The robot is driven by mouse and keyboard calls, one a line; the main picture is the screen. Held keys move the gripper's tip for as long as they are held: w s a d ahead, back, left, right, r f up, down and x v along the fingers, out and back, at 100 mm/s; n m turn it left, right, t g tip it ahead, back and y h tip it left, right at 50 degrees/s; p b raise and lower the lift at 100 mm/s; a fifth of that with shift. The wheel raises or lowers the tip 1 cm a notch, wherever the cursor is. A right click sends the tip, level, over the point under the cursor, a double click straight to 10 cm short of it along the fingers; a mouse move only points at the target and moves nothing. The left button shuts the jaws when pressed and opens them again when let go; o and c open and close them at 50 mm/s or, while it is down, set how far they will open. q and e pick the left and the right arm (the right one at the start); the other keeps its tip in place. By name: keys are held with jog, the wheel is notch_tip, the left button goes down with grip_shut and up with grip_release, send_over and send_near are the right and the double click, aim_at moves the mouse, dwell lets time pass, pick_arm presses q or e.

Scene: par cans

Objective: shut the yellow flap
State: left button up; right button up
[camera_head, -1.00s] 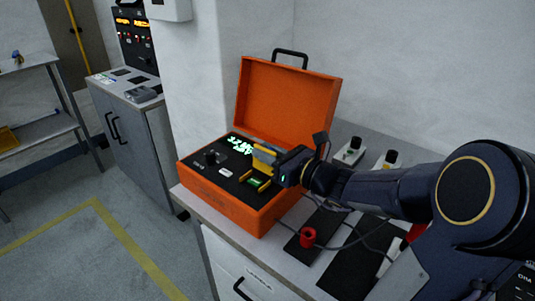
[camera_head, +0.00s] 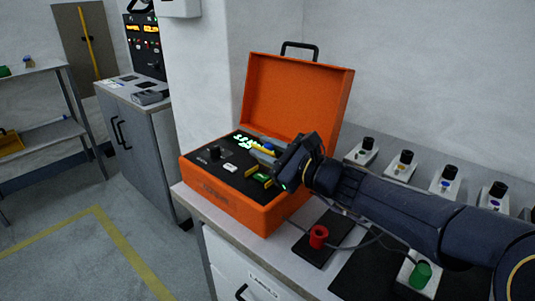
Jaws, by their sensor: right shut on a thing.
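The orange case (camera_head: 225,203) stands open on the bench, its lid raised at the back. Its black panel (camera_head: 212,166) carries a lit green display (camera_head: 243,141) and a dark knob (camera_head: 214,152). The yellow flap (camera_head: 262,150) shows as a narrow strip at the panel's right side, partly hidden by my gripper. A green block with yellow edges (camera_head: 262,178) lies just in front of it. My right gripper (camera_head: 279,168) is over the panel's right side, shut at the flap; its fingertips are largely hidden. My left gripper is out of view.
Several small posts with dark knobs (camera_head: 405,160) line the wall. Cables run beneath my right arm. Floor at left is clear.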

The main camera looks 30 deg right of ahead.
aim_at(271, 149)
jog(key=shift+d, duration=0.15)
jog(key=o, duration=0.8)
jog(key=shift+s, duration=0.1)
jog(key=p+v, duration=0.1)
jog(key=v, duration=0.5)
jog(key=shift+s+r, duration=0.1)
jog(key=shift+r, duration=0.1)
jog(key=shift+v, duration=0.75)
jog(key=shift+f, duration=0.15)
